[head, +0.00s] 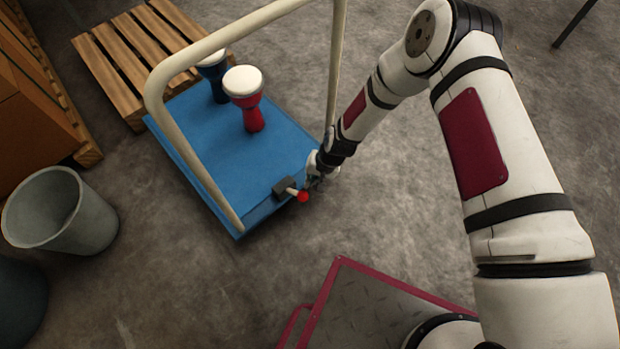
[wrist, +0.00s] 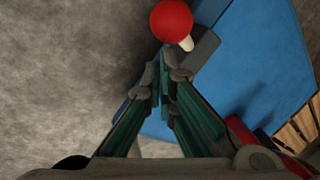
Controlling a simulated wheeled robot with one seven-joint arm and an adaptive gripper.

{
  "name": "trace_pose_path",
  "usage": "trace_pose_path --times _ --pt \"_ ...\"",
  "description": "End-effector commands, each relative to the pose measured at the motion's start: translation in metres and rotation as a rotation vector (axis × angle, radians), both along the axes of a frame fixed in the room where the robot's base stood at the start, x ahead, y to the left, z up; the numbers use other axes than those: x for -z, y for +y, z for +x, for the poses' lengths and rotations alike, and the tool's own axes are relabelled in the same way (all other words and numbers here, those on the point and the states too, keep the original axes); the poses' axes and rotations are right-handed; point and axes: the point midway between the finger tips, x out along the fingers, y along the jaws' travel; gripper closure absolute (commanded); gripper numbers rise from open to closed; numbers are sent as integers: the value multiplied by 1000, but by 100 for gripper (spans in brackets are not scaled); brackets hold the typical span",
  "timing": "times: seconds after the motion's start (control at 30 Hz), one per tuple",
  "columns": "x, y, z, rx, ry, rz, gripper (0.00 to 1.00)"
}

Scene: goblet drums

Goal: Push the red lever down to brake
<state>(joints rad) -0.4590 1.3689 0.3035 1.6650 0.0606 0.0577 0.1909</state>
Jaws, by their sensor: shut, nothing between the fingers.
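The red lever has a round red knob (head: 303,197) on a short pale stem, set on a dark block (head: 285,187) at the near edge of the blue cart (head: 245,205). In the wrist view the red knob (wrist: 172,20) shows at the top centre, with its pale stem below right. My gripper (head: 314,184) is close beside the knob, to its right and slightly above in the head view. In the wrist view my gripper (wrist: 166,75) is shut and empty, its fingertips just below the knob. I cannot tell whether they touch the lever.
A red drum (head: 247,100) and a blue drum (head: 213,75) stand on the cart. The cart's cream handle (head: 190,165) arches over it. A grey bin (head: 60,212) stands left, a wooden pallet (head: 120,60) behind. The floor between is clear.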

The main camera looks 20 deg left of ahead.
Motion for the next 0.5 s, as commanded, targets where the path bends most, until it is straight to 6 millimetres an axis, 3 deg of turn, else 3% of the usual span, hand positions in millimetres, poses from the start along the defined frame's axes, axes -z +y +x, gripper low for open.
trace_pose_path --times 0.5 --pt "6 -7 -3 2 -26 68 100"
